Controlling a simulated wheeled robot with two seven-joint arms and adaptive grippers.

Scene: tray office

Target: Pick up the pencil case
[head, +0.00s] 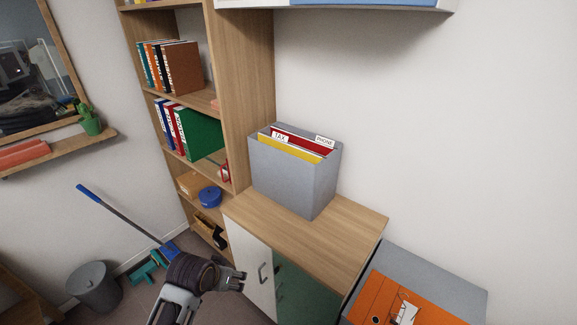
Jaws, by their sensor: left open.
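I cannot make out a pencil case for certain in the head view. My left gripper (243,281) is at the bottom middle, open and with nothing seen between its fingers. It is in front of the low wooden cabinet (340,225), near the white door (250,268) and its handle. A round blue container (209,197) and a brown item (193,184) are on a lower shelf, above and left of the gripper. My right gripper is not in view.
A grey file box (288,180) with folders stands on the cabinet. The bookshelf (250,90) holds binders. A grey bin (94,288) and a blue-handled broom (125,215) are at left. An orange folder (385,300) lies at lower right. The cabinet top's front part is clear.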

